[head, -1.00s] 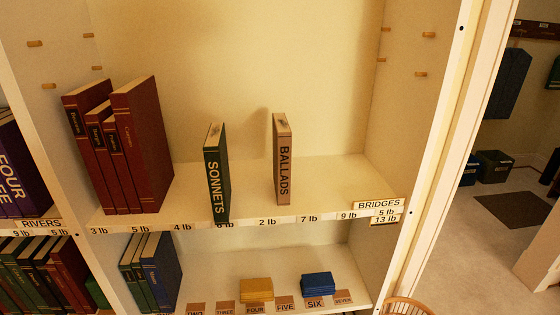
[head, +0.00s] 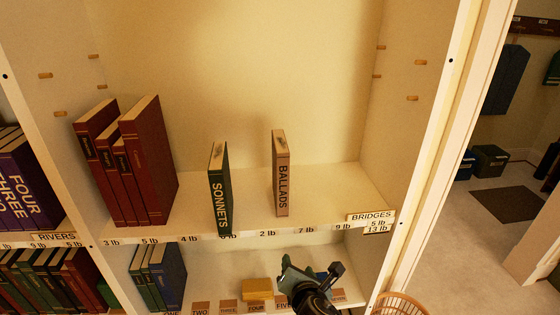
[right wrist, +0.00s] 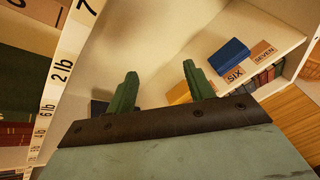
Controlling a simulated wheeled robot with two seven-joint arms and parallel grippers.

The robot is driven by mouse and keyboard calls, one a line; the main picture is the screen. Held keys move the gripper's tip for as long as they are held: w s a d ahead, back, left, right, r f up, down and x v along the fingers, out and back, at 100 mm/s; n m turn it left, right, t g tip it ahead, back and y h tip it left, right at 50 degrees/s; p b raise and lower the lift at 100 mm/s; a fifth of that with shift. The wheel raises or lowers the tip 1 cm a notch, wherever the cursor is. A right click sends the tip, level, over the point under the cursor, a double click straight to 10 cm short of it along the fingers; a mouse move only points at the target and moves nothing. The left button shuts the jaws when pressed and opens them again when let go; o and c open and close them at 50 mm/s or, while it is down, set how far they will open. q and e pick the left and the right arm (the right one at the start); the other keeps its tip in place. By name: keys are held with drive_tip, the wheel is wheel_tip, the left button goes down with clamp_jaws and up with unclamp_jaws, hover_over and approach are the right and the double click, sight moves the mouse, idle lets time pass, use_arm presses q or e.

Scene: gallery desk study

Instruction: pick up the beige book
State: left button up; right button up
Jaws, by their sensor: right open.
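The beige book (head: 281,175), lettered BALLADS, stands upright on the upper shelf in the head view, apart from its neighbours. The dark green SONNETS book (head: 220,190) stands to its left. My right gripper (head: 308,270) is low in front of the shelf unit, below and slightly right of the beige book, and covers part of the lower shelf. In the right wrist view its two green fingers (right wrist: 158,85) stand apart with nothing between them. The beige book is not seen in the wrist view. My left gripper is not in view.
Several dark red books (head: 140,165) stand at the upper shelf's left end. The shelf's front edge carries labels. On the lower shelf are a yellow block (head: 257,289) and a blue block (right wrist: 229,56). The upper shelf is clear right of the beige book.

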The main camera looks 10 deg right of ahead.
sight(280, 176)
drive_tip(key=a+r+n+t+p, duration=0.1)
drive_tip(key=a+r+n+t, duration=0.2)
drive_tip(key=r, duration=0.8)
drive_tip(key=a+r+n+t+p, duration=0.15)
drive_tip(key=r+n, duration=0.25)
drive_tip(key=r, duration=0.7)
drive_tip(key=shift+t, duration=0.25)
drive_tip(key=w, duration=0.2)
drive_tip(key=w+d, duration=0.1)
drive_tip(key=w, duration=0.4)
drive_tip(key=shift+w+d+f+b, duration=0.1)
drive_tip(key=shift+w+d+b, duration=0.1)
drive_tip(key=shift+w+b, duration=0.15)
drive_tip(key=w, duration=0.2)
drive_tip(key=w+d, duration=0.1)
drive_tip(key=w, duration=0.2)
drive_tip(key=shift+w, duration=0.55)
drive_tip(key=shift+c, duration=0.2)
clamp_jaws()
